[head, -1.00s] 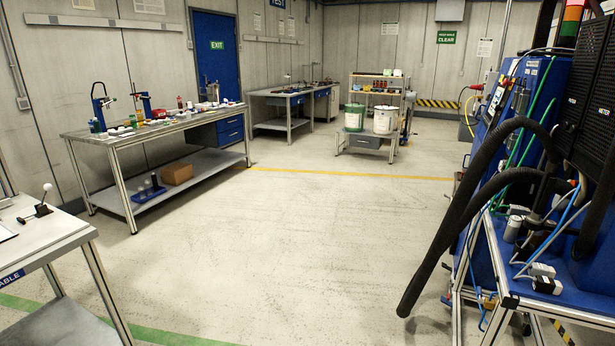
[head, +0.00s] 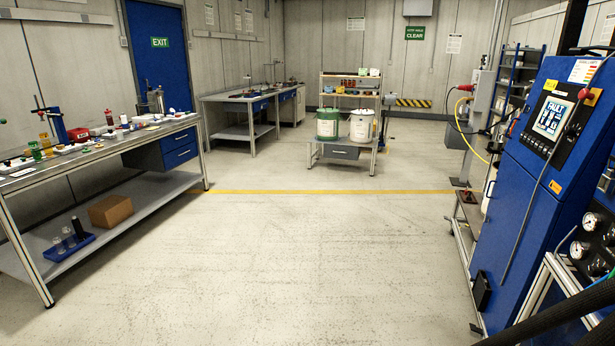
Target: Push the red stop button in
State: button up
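My gripper is not in view. A green drum (head: 327,124) and a white drum (head: 362,126) stand side by side on a low stand (head: 340,152) at the back middle. A narrow grey upright unit (head: 388,118) is just right of the white drum. No button on it is visible at this distance.
A long workbench (head: 150,137) with small items lines the left side. A second bench (head: 238,132) and a shelf rack (head: 350,90) stand at the back. The blue cabinet and black hose (head: 560,318) bound the right. The middle floor (head: 300,250) is clear up to the drum stand.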

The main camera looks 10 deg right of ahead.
aim_at(584, 94)
jog(key=i+j+z, duration=0.1)
jog(key=i+z, duration=0.3)
jog(key=i+j+z, duration=0.25)
jog(key=z, duration=0.15)
jog(key=i+j+z, duration=0.9)
jog(key=j, duration=0.2)
jog(key=i+j+z, duration=0.15)
jog(key=j, duration=0.15)
jog(key=j+z, duration=0.15)
jog(key=j, duration=0.2)
